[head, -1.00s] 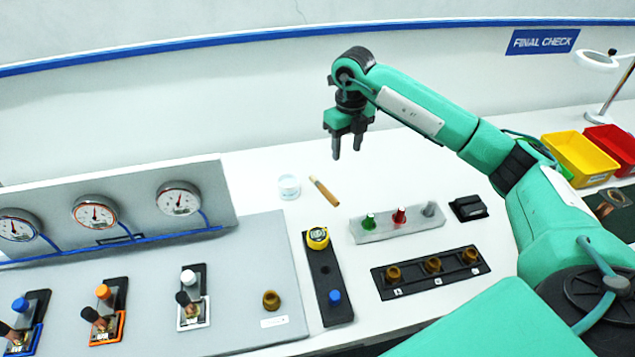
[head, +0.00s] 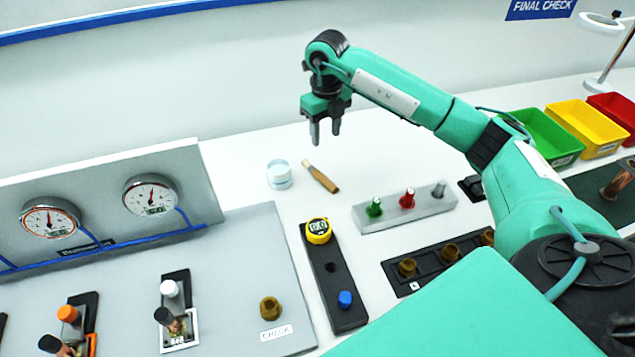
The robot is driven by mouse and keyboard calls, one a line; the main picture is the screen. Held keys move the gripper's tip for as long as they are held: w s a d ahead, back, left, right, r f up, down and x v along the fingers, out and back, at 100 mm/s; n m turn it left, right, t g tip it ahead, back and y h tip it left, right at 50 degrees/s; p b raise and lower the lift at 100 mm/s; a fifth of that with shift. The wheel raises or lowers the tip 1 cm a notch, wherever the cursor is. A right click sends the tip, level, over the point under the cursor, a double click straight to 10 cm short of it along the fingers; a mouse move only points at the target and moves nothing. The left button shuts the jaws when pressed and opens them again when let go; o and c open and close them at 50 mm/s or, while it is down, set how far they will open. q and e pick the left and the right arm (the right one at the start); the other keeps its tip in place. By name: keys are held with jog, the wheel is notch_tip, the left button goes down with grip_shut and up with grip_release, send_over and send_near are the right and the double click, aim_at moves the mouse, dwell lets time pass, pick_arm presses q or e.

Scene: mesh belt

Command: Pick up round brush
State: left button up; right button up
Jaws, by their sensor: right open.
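The round brush (head: 322,178) lies on the white table, its wooden handle slanting down to the right and its paler end up to the left. It lies beside a small white round jar (head: 279,175). My right gripper (head: 325,139) is open and empty, pointing down, with its fingers apart. In the picture it is just above the brush's upper end and does not appear to touch it. My left gripper is out of view.
A grey rack with green, red and grey pegs (head: 405,205) stands right of the brush. A black strip with a yellow gauge (head: 318,231) lies in front. Green (head: 545,137) and yellow (head: 588,128) bins stand at right. The gauge panel (head: 100,205) is at left.

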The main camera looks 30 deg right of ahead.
jog(key=f, duration=0.2)
jog(key=p, duration=0.1)
send_over(325, 178)
notch_tip(325, 178, down, 8)
jog(key=shift+f+p, duration=0.55)
jog(key=shift+p, duration=0.2)
notch_tip(325, 178, down, 4)
jog(key=shift+r+p, duration=0.25)
jog(key=shift+p, duration=0.5)
jog(key=shift+f, duration=0.35)
grip_shut()
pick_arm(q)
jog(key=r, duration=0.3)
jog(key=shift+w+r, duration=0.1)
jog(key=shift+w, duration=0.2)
pick_arm(e)
jog(key=shift+r, duration=0.1)
